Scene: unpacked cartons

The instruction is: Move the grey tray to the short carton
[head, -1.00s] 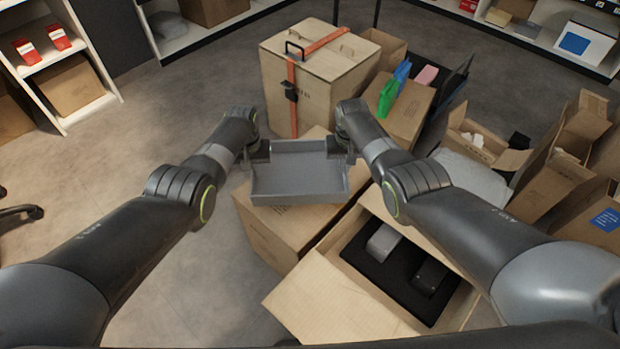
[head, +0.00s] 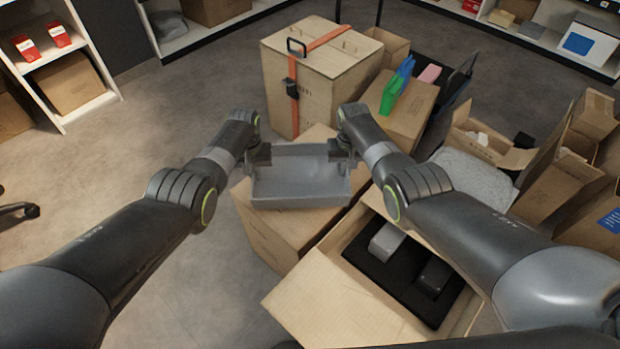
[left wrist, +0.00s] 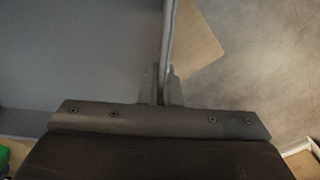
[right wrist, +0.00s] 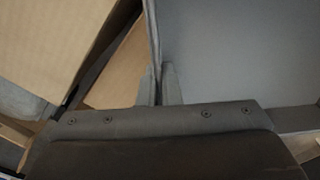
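The grey tray (head: 300,176) is a shallow open box and looks empty. It is level between my two hands, over a low brown carton (head: 270,232) whose top it partly hides. I cannot tell whether tray and carton touch. My left gripper (head: 258,158) is shut on the tray's left wall; the left wrist view shows its fingers (left wrist: 163,88) on both sides of that wall. My right gripper (head: 341,152) is shut on the right wall; the right wrist view shows its fingers (right wrist: 156,84) around it.
An open carton (head: 340,305) with a black insert and two items stands at the front. A strapped wooden box (head: 325,75) stands behind the tray. A carton with green and blue items (head: 403,118) and more open cartons (head: 555,180) crowd the right. The floor (head: 120,170) at left is clear.

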